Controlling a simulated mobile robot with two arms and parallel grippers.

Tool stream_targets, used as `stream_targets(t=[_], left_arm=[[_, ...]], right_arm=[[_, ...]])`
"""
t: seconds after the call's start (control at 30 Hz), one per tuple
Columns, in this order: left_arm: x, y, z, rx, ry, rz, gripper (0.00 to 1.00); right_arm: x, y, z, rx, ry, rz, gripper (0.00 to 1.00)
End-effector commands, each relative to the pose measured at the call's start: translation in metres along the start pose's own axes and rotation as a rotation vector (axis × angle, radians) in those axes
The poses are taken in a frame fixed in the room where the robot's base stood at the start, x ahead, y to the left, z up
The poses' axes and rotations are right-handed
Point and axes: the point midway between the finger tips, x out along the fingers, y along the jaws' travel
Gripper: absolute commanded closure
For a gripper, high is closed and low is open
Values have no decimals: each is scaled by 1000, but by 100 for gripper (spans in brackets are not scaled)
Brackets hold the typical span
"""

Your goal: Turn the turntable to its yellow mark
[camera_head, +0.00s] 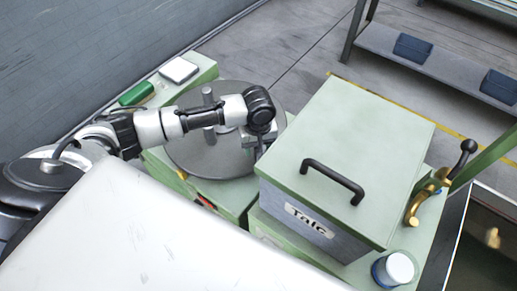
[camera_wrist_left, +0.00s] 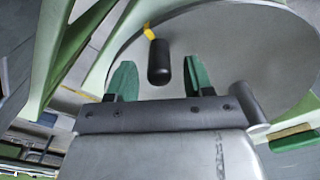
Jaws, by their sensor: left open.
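The turntable (camera_head: 193,155) is a round grey disc on a green base, partly hidden by my left arm in the head view. Its disc (camera_wrist_left: 240,45) fills much of the left wrist view. A black upright knob (camera_wrist_left: 158,62) stands near its rim, between and slightly beyond the tips of my left gripper's green fingers (camera_wrist_left: 160,75). The fingers are apart and I see no contact with the knob. A yellow mark (camera_wrist_left: 149,33) shows just behind the knob. In the head view my left gripper (camera_head: 257,150) is over the disc's right side. My right gripper is not in view.
A brass lever valve (camera_head: 425,195) and a white-topped cup (camera_head: 398,268) are at the right. A green object (camera_head: 136,93) and white-topped block (camera_head: 179,70) lie behind.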

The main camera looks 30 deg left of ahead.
Motion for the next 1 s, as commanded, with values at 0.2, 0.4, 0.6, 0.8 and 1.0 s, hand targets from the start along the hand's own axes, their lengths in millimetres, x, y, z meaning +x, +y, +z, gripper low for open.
stream_targets(t=[0.2, 0.4, 0.6, 0.8, 1.0], left_arm=[[22, 1, 0, 0, -1, 0, 48], [26, 1, 0, 0, 0, 2, 48], [26, 0, 0, 0, 0, 1, 59], [25, 0, 0, 0, 0, 1, 90], [25, 0, 0, 0, 0, 1, 100]], right_arm=[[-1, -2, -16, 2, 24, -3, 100], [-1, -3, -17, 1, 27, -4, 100], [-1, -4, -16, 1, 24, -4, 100], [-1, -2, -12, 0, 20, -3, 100], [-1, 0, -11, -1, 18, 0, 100]])
